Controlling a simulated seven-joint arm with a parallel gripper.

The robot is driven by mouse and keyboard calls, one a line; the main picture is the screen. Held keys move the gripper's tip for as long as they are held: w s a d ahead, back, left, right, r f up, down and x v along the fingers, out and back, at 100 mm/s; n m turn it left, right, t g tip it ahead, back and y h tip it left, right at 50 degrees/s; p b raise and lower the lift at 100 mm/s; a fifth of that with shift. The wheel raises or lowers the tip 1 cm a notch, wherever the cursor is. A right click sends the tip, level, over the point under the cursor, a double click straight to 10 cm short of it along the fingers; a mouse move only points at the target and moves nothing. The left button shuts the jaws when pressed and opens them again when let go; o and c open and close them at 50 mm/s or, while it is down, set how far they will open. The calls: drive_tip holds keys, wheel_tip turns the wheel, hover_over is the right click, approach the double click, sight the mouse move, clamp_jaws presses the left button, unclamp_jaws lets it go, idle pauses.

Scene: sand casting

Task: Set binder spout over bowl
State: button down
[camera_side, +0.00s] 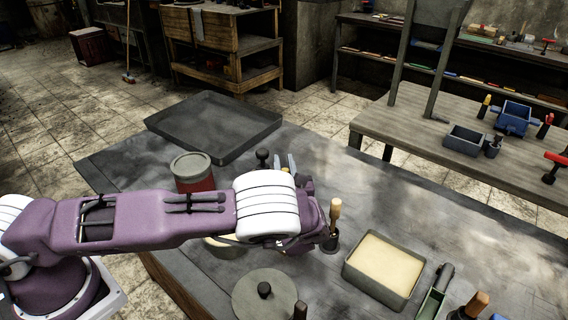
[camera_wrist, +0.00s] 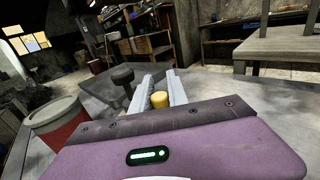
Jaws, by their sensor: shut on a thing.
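My gripper (camera_wrist: 158,85) shows in the wrist view as two pale grey fingers. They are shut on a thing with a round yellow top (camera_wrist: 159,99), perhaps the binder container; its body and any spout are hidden. In the side view the fingertips (camera_side: 285,164) show just behind my purple and white arm, and the held thing is hidden. A pale rounded rim, possibly the bowl (camera_side: 222,246), shows partly below my arm. I cannot tell how the spout lies relative to it.
A red can with a grey lid (camera_side: 194,178) stands left of my gripper, also in the wrist view (camera_wrist: 58,122). A black knob (camera_side: 262,154) is close beside the fingers. A sand box (camera_side: 346,270), handled tool (camera_side: 335,212) and round lid (camera_side: 246,298) stand nearer. An empty tray (camera_side: 160,122) lies behind.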

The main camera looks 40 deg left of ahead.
drive_tip(key=shift+s+h, duration=0.1)
drive_tip(key=shift+h, duration=0.2)
drive_tip(key=s+a+m+t+h, duration=0.1)
drive_tip(key=s+m+t+h, duration=0.3)
drive_tip(key=m+h, duration=0.9)
drive_tip(key=s+h, duration=0.2)
drive_tip(key=h, duration=0.3)
drive_tip(key=shift+a, duration=0.15)
drive_tip(key=shift+r+h, duration=0.1)
drive_tip(key=shift+h, duration=0.2)
drive_tip(key=c, duration=1.3)
unclamp_jaws()
